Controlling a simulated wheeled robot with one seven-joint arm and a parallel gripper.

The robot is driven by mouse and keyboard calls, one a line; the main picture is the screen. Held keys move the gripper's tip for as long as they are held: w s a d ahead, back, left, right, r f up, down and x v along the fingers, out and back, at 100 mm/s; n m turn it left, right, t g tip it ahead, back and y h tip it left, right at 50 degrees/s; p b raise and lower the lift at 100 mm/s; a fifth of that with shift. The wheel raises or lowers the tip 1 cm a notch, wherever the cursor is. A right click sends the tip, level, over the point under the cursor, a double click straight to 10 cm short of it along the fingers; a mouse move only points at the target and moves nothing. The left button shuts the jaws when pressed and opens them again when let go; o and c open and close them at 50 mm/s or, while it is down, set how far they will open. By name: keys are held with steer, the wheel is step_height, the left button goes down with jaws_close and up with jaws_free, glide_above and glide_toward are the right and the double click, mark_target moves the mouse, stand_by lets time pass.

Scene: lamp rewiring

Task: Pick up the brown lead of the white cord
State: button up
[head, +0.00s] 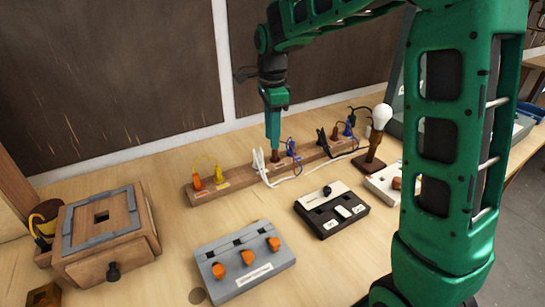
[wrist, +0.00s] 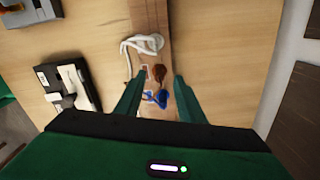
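The brown lead (wrist: 157,71) stands on a long wooden block (head: 235,185), with a blue lead (wrist: 158,97) close beside it. The white cord (wrist: 142,44) lies bundled by the brown lead in the wrist view and runs along the block in the head view (head: 290,179). My gripper (wrist: 158,78) points down over the block, its two fingers apart on either side of the brown lead. No contact shows. In the head view my gripper (head: 273,148) largely hides the brown lead; the blue lead (head: 291,147) shows to its right.
Another brown lead (head: 335,132) and a blue one stand farther right. A bulb lamp (head: 381,118), a black-and-white switch box (head: 331,210), a grey box (head: 243,262) and a wooden box (head: 105,235) surround it.

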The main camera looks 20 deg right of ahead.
mark_target(275, 156)
steer(key=shift+s+d+f, duration=0.1)
steer(key=shift+d+f, duration=0.15)
steer(key=shift+f, duration=1.25)
steer(key=shift+d+f, duration=0.2)
steer(key=shift+f, duration=1.3)
jaws_close()
